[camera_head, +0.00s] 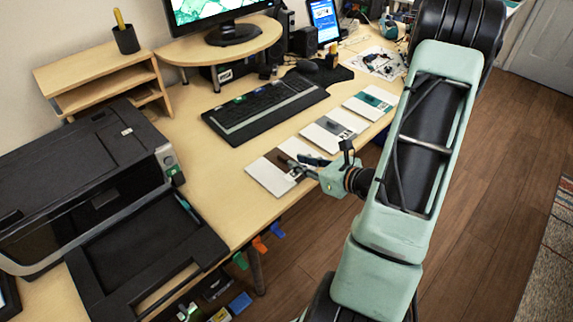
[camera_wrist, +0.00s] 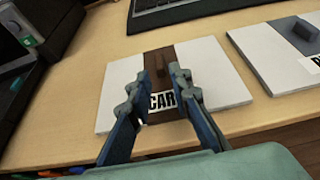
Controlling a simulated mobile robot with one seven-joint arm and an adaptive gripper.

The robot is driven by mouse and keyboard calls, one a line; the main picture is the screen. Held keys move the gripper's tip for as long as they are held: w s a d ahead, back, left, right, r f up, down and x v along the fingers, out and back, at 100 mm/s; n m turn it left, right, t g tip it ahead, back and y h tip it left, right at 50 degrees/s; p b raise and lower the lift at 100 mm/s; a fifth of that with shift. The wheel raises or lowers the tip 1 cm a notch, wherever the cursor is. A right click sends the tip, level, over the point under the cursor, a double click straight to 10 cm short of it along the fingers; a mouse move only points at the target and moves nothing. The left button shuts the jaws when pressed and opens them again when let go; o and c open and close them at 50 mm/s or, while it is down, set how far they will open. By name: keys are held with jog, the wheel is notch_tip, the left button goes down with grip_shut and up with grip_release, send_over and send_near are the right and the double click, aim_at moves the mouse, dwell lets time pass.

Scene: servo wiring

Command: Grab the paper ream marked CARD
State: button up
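The paper ream marked CARD (camera_wrist: 222,80) is a flat white block with a brown band across its middle. Its label (camera_wrist: 162,102) reads "CAR", with the rest hidden by my right finger. A small brown upright tab (camera_wrist: 187,66) stands on the band. In the head view this ream (camera_head: 262,174) is the nearest of three on the desk's right side. My gripper (camera_wrist: 160,72) is open and empty, its fingers over the band on the near side of the tab. It also shows over the ream in the head view (camera_head: 293,164). I cannot tell whether the fingertips touch it.
A ream with a grey band (camera_head: 323,137) and one with a teal band (camera_head: 364,107) lie farther back. A keyboard (camera_head: 265,108) lies left of them, and a printer (camera_head: 85,170) stands at the left. The desk (camera_head: 215,170) is bare between printer and near ream.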

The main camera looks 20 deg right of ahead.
aim_at(286, 159)
jog(key=x, duration=0.4)
jog(key=shift+w+a+f, duration=0.15)
jog(key=shift+w+f, duration=0.1)
grip_shut()
jog(key=shift+r, duration=0.1)
